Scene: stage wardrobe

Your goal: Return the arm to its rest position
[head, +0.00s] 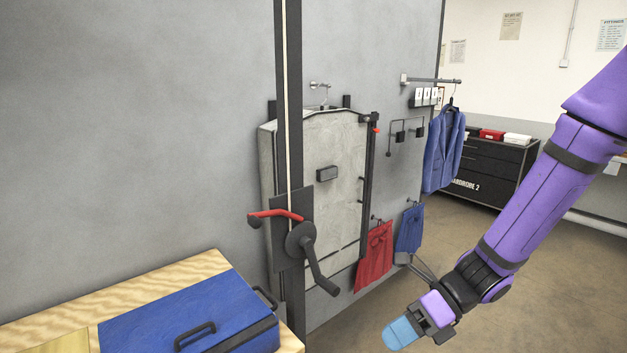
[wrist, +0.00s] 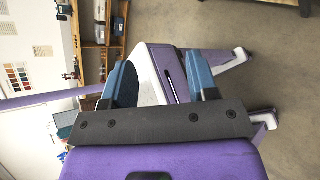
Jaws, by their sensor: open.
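My purple arm comes in from the right in the head view, reaching down and to the left. My gripper (head: 408,333) hangs low over the floor, its blue fingertips toward the picture's bottom. In the wrist view my gripper (wrist: 163,84) shows two blue fingers set wide apart, with nothing between them. Beyond the fingers the wrist view shows my own white and purple base. The gripper touches nothing that I can see.
A wooden bench (head: 40,312) with a blue case (head: 190,316) stands at lower left. A wall panel (head: 325,190) has a dark post and crank (head: 310,255) before it. A red cloth (head: 374,257) and a blue jacket (head: 444,150) hang behind. Open floor (head: 540,290) surrounds the gripper.

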